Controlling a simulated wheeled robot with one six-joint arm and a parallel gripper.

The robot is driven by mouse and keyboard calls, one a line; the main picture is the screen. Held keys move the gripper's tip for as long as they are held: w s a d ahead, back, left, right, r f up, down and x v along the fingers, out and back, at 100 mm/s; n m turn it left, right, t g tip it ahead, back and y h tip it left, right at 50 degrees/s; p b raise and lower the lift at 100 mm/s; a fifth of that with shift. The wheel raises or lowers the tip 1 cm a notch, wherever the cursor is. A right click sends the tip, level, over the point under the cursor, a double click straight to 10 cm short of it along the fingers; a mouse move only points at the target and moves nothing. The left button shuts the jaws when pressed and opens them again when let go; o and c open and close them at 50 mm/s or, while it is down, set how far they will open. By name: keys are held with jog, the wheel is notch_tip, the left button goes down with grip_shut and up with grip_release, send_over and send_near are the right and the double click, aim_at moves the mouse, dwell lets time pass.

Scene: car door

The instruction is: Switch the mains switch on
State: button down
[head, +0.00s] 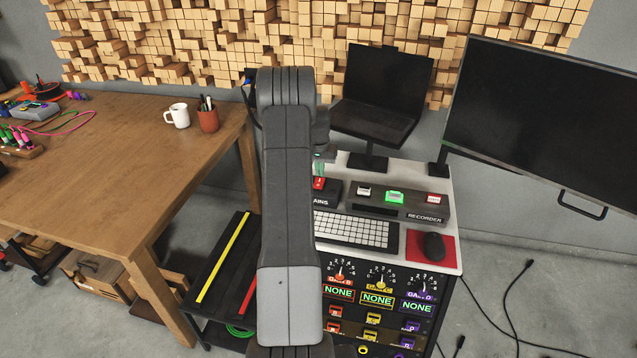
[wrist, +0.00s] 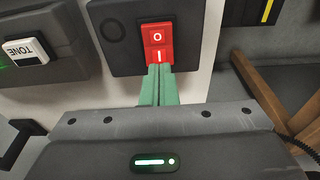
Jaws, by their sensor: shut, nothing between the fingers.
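The mains switch (wrist: 157,40) is a red rocker in a dark box, with a white "O" on its far half and a white "I" on its near half in the wrist view. In the head view the switch (head: 319,183) shows in part beside my arm, above a label partly hidden, reading "AINS". My gripper (wrist: 160,70) is shut and empty, its green fingers together. Their tips are at the edge of the "I" half; I cannot tell whether they touch it. In the head view my gripper (head: 319,170) is mostly hidden behind my arm.
Right of the switch stands a recorder box (head: 400,205) with several buttons, one lit green. A keyboard (head: 355,229) and a mouse (head: 433,246) lie in front. A laptop (head: 385,85) and a large monitor (head: 545,115) stand behind and right. A wooden table (head: 110,150) is at left.

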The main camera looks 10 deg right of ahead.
aim_at(320, 180)
jog(key=shift+f+b, duration=0.6)
jog(key=shift+f, duration=0.35)
jog(key=shift+r, duration=0.15)
jog(key=shift+r+p, duration=1.6)
jog(key=shift+r, duration=1.85)
jog(key=shift+f, duration=0.1)
notch_tip(320, 180, down, 7)
jog(key=b, duration=0.3)
